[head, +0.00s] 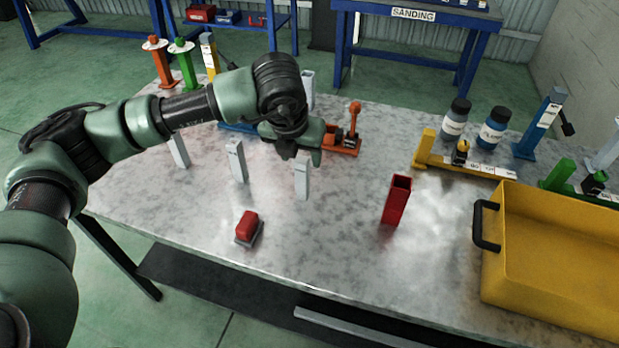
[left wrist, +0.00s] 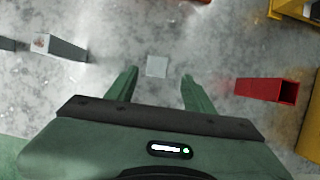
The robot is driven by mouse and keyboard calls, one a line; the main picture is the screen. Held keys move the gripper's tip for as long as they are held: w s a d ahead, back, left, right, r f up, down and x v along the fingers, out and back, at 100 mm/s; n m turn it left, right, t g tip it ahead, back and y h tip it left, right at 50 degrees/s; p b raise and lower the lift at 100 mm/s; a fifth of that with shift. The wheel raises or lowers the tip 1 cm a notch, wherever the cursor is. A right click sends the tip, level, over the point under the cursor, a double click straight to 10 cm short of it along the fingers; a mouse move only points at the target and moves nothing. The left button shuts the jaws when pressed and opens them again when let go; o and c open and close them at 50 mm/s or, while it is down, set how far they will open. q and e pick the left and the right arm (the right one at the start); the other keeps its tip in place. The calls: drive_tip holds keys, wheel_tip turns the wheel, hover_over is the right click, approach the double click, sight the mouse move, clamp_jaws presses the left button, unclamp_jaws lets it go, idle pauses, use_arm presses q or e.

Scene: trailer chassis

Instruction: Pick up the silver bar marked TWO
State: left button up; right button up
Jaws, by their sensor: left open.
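Several silver bars stand upright on the grey table: one at the left (head: 178,150), one in the middle (head: 236,160), one further right (head: 302,182) and one partly hidden behind my arm (head: 308,88). Their markings are too small to read, so I cannot tell which is TWO. My left gripper (head: 302,152) points down just above the right-hand front bar. In the left wrist view, the open fingers (left wrist: 158,84) have a square silver bar top (left wrist: 157,66) between and slightly beyond their tips. A neighbouring silver bar (left wrist: 62,48) shows at the left. My right gripper is not visible.
A red hollow tube (head: 396,202) stands right of the gripper; a red block on a grey base (head: 248,228) lies in front. A yellow tray (head: 550,235) fills the right. An orange clamp (head: 345,140) and bottles (head: 492,130) stand behind. The table's front middle is mostly clear.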

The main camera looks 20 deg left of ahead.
sight(302, 169)
use_arm(q)
drive_tip(key=shift+w+a+f, duration=0.1)
drive_tip(key=shift+f, duration=0.25)
drive_tip(key=p+x, duration=0.3)
drive_tip(key=x, duration=0.3)
drive_tip(key=shift+a+f, duration=0.2)
drive_tip(key=shift+f, duration=0.3)
clamp_jaws()
